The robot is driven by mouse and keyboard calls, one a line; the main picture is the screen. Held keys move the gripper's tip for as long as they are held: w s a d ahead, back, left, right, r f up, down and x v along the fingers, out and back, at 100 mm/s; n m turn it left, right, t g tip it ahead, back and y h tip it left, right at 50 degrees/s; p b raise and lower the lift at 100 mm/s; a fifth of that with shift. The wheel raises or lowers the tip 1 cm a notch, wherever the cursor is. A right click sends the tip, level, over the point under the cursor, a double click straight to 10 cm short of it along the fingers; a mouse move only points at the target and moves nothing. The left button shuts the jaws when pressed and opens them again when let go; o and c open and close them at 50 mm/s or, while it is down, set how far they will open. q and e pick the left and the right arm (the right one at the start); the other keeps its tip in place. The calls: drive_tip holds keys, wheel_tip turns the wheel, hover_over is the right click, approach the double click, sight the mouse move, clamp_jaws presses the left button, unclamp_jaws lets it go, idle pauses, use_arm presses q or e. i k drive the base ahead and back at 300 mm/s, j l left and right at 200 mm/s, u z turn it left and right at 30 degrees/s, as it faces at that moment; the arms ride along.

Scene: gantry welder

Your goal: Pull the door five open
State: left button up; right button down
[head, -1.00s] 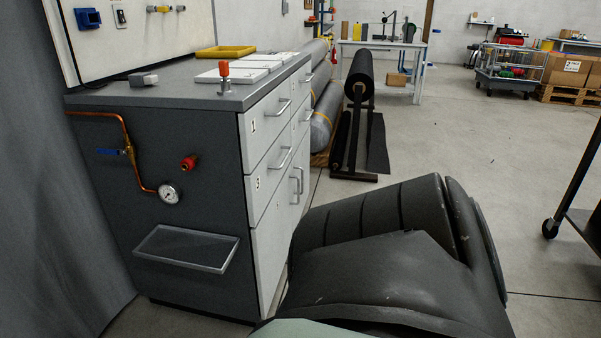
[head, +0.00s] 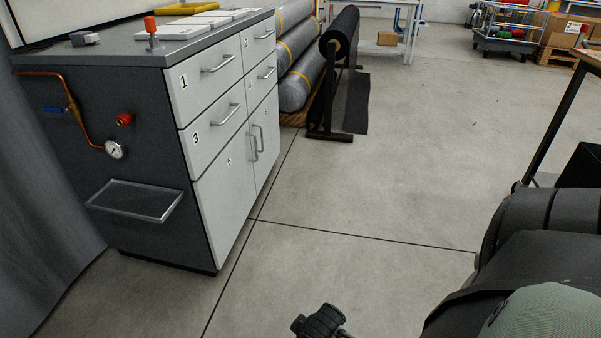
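Door five (head: 222,198) is the light grey lower-left door on the front of the dark cabinet. It looks closed and flush, with a small number 5 and an upright bar handle (head: 252,148) at its right edge. A similar door (head: 265,135) with its own upright handle is beside it, also closed. A black part with a metal link, seemingly the tip of my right gripper (head: 320,322), shows at the bottom edge, well apart from the door. Its opening is cut off from view. My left gripper is out of view.
Closed drawers, including drawer one (head: 207,75) and drawer three (head: 215,120), are above the doors. A black roll stand (head: 335,95) stands behind. The floor (head: 340,200) before the doors is clear.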

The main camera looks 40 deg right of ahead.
sight(225, 192)
drive_tip(key=i+z, duration=0.1)
drive_tip(key=z, duration=0.35)
drive_tip(key=i+z, duration=0.1)
drive_tip(key=z, duration=0.35)
drive_tip(key=i+j+z, duration=0.1)
drive_tip(key=z, duration=0.4)
drive_tip(key=i+j, duration=0.35)
drive_tip(key=j, duration=0.15)
drive_tip(key=i+j, duration=0.35)
drive_tip(key=j, duration=0.2)
drive_tip(key=i+l, duration=0.15)
drive_tip(key=l, duration=0.2)
drive_tip(key=i+l, duration=0.15)
drive_tip(key=l, duration=0.15)
drive_tip(key=i+l+u, duration=0.1)
drive_tip(key=l, duration=0.25)
drive_tip(key=i+l, duration=0.25)
